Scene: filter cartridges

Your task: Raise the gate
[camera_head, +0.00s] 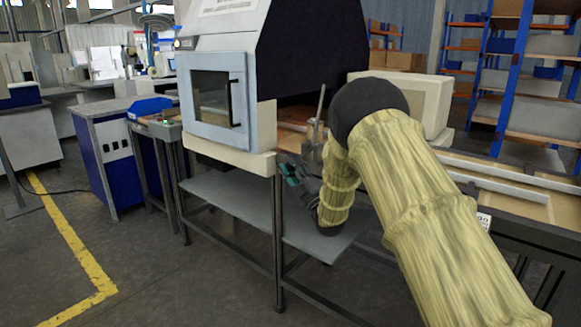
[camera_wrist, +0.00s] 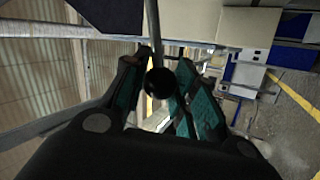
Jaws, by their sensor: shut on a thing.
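My gripper (camera_head: 290,172) is low in front of the machine's right side, by the edge of the bench, with its teal-padded fingers pointing left. In the wrist view my gripper (camera_wrist: 155,75) has its fingers on either side of a black ball knob (camera_wrist: 160,83) on a thin grey rod (camera_wrist: 153,25). The fingers are shut on the knob; the exact contact is partly hidden. In the head view the knob cannot be made out. A grey upright bar (camera_head: 320,108) on a metal block stands behind my arm. I cannot tell which part is the gate.
A white machine (camera_head: 222,45) with a windowed door (camera_head: 212,98) and black handle stands left of my gripper; its door is closed. A lower shelf (camera_head: 232,200) lies below. A conveyor (camera_head: 500,180) runs right, partly behind my arm. Open floor (camera_head: 150,250) lies left.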

